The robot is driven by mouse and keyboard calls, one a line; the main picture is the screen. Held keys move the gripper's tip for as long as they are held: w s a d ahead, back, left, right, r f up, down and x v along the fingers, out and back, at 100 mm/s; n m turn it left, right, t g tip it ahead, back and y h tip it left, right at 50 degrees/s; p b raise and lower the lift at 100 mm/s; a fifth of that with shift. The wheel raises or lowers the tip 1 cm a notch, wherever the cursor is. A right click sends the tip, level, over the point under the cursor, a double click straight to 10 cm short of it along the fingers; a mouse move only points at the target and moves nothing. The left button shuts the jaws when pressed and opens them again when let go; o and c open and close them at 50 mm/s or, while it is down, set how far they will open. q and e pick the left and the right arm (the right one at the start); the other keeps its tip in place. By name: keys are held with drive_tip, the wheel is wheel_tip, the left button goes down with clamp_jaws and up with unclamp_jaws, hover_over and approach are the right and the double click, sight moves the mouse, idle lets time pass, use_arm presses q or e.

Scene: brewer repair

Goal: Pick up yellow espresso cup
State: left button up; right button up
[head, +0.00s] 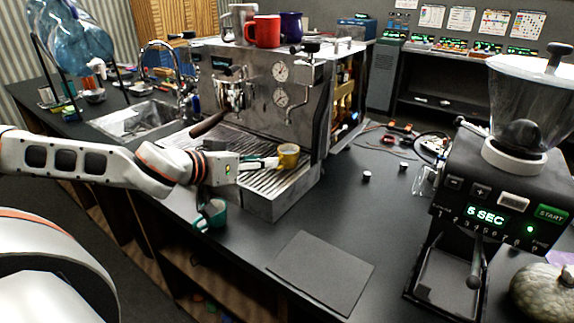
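The yellow espresso cup (288,158) stands upright on the ribbed drip tray of the espresso machine (262,85), near its right front. My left gripper (270,163) reaches in from the left, low over the tray. Its fingertips are right at the cup's left side. Their gap is too small to make out, so I cannot tell whether they grip the cup or only touch it. The cup does not look tilted. My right gripper is not in view.
A teal cup (211,214) is below my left wrist, at the counter's front edge. A dark mat (322,271) lies on the counter ahead of the machine. A grinder (490,200) stands at right. Red (263,32) and blue (291,26) mugs stand on the machine.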

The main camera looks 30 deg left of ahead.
sight(285, 160)
use_arm(q)
drive_tip(key=shift+w+f, duration=0.1)
drive_tip(key=shift+w+a+f+b, duration=0.1)
drive_tip(key=shift+w+f+b, duration=0.05)
drive_tip(key=shift+b, duration=0.15)
drive_tip(key=w+f+b, duration=0.2)
drive_tip(key=w, duration=0.1)
drive_tip(key=shift+w+b, duration=0.35)
drive_tip(key=shift+b, duration=0.05)
drive_tip(key=shift+w, duration=0.2)
drive_tip(key=shift+w+d, duration=0.1)
drive_tip(key=shift+d, duration=0.1)
clamp_jaws()
